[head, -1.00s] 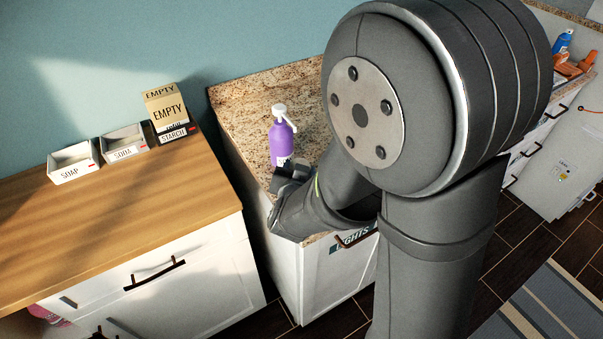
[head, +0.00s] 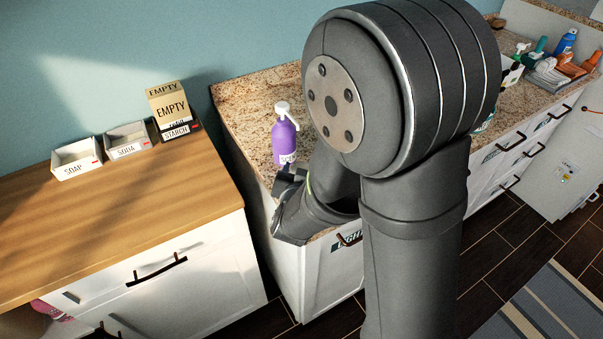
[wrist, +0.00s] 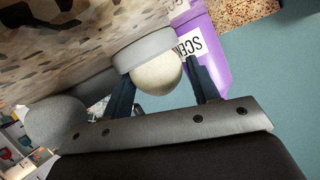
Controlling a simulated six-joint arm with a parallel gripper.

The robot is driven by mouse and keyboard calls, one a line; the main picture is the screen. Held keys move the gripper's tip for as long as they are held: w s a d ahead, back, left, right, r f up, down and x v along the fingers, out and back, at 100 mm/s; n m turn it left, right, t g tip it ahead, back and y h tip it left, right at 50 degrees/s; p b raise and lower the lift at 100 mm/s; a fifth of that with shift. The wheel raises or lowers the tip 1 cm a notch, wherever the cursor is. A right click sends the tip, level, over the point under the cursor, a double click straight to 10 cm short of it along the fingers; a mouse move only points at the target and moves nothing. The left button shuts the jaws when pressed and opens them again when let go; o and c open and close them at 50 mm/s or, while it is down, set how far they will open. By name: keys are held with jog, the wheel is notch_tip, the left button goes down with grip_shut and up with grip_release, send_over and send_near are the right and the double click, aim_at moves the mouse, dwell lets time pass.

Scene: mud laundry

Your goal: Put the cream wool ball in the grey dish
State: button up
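In the wrist view the cream wool ball (wrist: 158,76) sits at the mouth of the grey dish (wrist: 146,47), its lower part hidden by the rim. My gripper (wrist: 160,78) has its two dark fingers apart, one on each side of the ball. A gap shows at the right finger; whether the left finger touches the ball I cannot tell. In the head view my gripper (head: 290,175) is low over the granite counter beside the purple bottle, and my arm hides the ball and dish.
A purple pump bottle (head: 285,138) stands just behind my gripper, close to the dish in the wrist view (wrist: 205,50). A rounded grey object (wrist: 55,122) is at the wrist view's left. Labelled bins (head: 77,160) stand on the wooden counter (head: 120,215). Bottles (head: 565,42) crowd the far right.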

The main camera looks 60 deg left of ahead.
jog(key=shift+w+d+f, duration=0.15)
jog(key=shift+d+f, duration=0.2)
jog(key=shift+f, duration=0.25)
jog(key=shift+h, duration=0.3)
jog(key=shift+r, duration=0.4)
jog(key=v, duration=1.2)
jog(key=shift+w+a+r, duration=0.1)
jog(key=shift+a+r, duration=0.05)
jog(key=shift+r, duration=0.1)
